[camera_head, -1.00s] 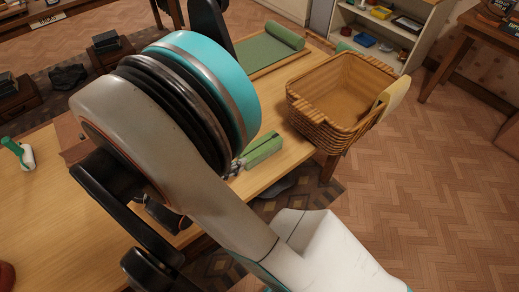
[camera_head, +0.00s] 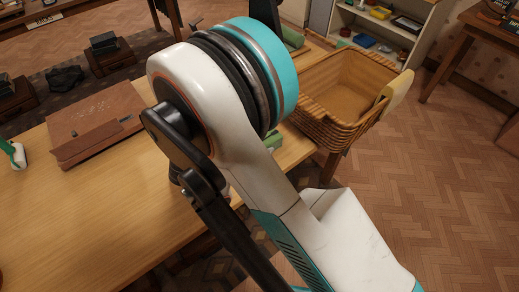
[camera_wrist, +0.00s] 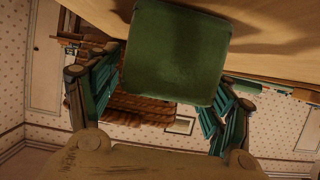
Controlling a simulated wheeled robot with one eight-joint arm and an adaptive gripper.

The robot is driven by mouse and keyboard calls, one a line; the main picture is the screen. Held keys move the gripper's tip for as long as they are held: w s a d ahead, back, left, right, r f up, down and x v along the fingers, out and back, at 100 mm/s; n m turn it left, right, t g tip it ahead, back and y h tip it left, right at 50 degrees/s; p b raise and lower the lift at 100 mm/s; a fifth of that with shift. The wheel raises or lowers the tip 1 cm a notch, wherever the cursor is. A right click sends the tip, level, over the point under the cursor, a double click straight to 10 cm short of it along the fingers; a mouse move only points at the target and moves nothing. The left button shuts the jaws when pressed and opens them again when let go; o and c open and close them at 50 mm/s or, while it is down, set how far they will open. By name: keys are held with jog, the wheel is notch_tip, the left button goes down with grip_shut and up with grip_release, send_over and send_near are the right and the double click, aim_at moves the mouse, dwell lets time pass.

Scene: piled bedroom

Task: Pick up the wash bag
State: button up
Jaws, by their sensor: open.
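A green, block-shaped thing (camera_wrist: 175,55), which looks like the wash bag, is close in front of my gripper (camera_wrist: 172,72) in the wrist view. Its flat end fills the space between the two fingers. The fingers are open, one at each side of it, and I cannot tell whether they touch it. In the head view only a small green piece of it (camera_head: 272,142) shows at the table edge, beside my arm. My arm hides the rest of it and my gripper there.
The wooden table (camera_head: 95,215) has free room at the front left. A brown case (camera_head: 95,125) and a green-and-white item (camera_head: 14,154) lie on it. A wicker basket (camera_head: 335,128) stands at the table's right end. Shelves (camera_head: 385,30) stand behind.

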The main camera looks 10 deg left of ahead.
jog(key=shift+x, duration=0.9)
jog(key=shift+s, duration=0.1)
jog(key=c, duration=1.2)
jog(key=shift+c, duration=0.2)
jog(key=shift+r, duration=0.1)
